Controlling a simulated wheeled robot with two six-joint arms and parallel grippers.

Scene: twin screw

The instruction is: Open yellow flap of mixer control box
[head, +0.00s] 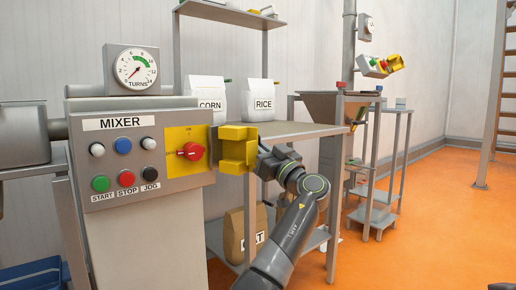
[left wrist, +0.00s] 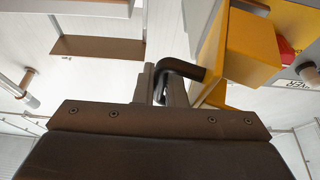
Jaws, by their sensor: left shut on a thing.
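The mixer control box (head: 120,150) stands at the left in the head view, with a yellow panel (head: 176,135) and a red rotary switch (head: 191,151) uncovered. The yellow flap (head: 238,140) stands open at the panel's right edge, swung out to the right. It fills the upper right of the left wrist view (left wrist: 250,45). My left gripper (head: 262,160) is at the flap's right side. In the left wrist view its fingers (left wrist: 160,88) are shut on the flap's black bent handle (left wrist: 185,68). My right gripper is not in view.
A table (head: 295,130) with corn (head: 208,97) and rice (head: 260,98) bags stands behind my left gripper. A dial (head: 134,70) sits on top of the box. A hopper stand (head: 335,105) is further back. The orange floor (head: 440,210) at right is clear.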

